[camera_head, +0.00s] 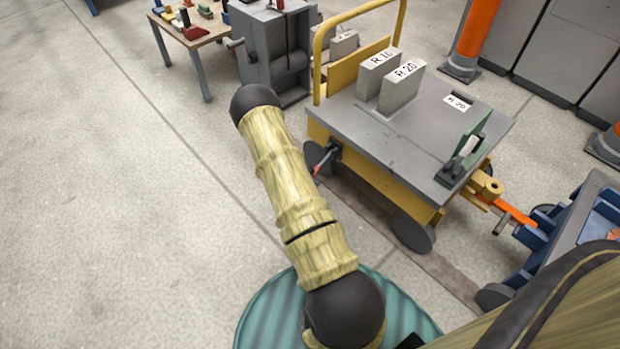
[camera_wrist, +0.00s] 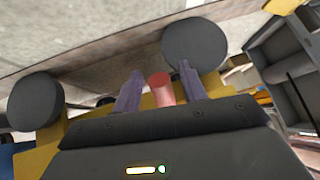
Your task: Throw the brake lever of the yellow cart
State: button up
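The yellow cart (camera_head: 375,170) with a grey top stands right of my arm in the head view. Its brake lever (camera_head: 322,162), with a red handle and a dark mount, is low on the near side by a wheel. In the wrist view the red end of the lever (camera_wrist: 160,86) shows between the two fingers of my gripper (camera_wrist: 159,88). The fingers are apart, with gaps beside the red end; I cannot tell how deep it sits between them. My gripper is hidden in the head view.
Blocks marked R 10 (camera_head: 377,74) and R 20 (camera_head: 402,86) stand on the cart. An orange drawbar (camera_head: 513,211) reaches toward a blue cart (camera_head: 570,230). A grey machine (camera_head: 270,50) and a small table (camera_head: 190,35) stand behind. Floor on the left is clear.

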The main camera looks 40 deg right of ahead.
jog(key=shift+a+r, duration=0.1)
jog(key=p+v, duration=0.8)
jog(key=v, duration=0.9)
jog(key=shift+w, duration=0.1)
